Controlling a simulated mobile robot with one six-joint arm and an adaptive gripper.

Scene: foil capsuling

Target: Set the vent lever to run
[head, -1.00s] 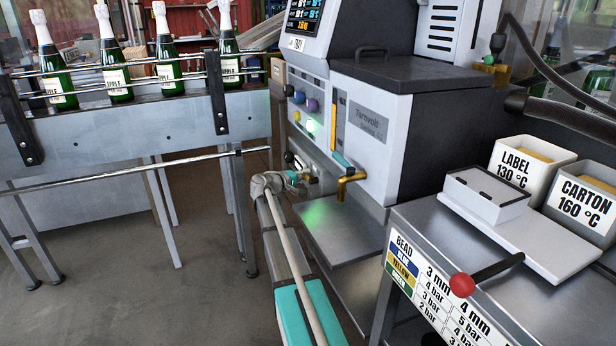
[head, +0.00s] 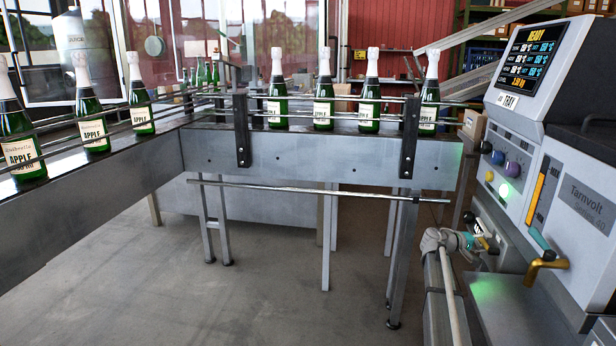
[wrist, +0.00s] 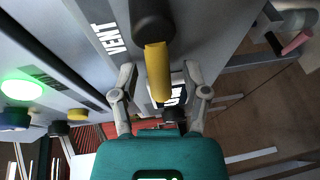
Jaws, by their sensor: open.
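The vent lever (wrist: 157,72) is a yellow bar below a thick black cylindrical part, beside the white VENT lettering in the wrist view. A second white label, partly covered by the lever and probably RUN, shows behind it. My gripper (wrist: 159,75) is open, with one finger on each side of the yellow bar; visible gaps remain between bar and fingers. In the head view my gripper (head: 473,241) is at the lower left side of the Tarnvolt machine (head: 570,225), below its coloured buttons. The lever is mostly hidden there.
A brass tap (head: 545,267) with a teal handle sticks out of the machine, right of my gripper. A conveyor (head: 300,160) carrying several green bottles runs behind and left, with a guard rod (head: 310,189) along its front. Open floor (head: 260,285) lies to the left.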

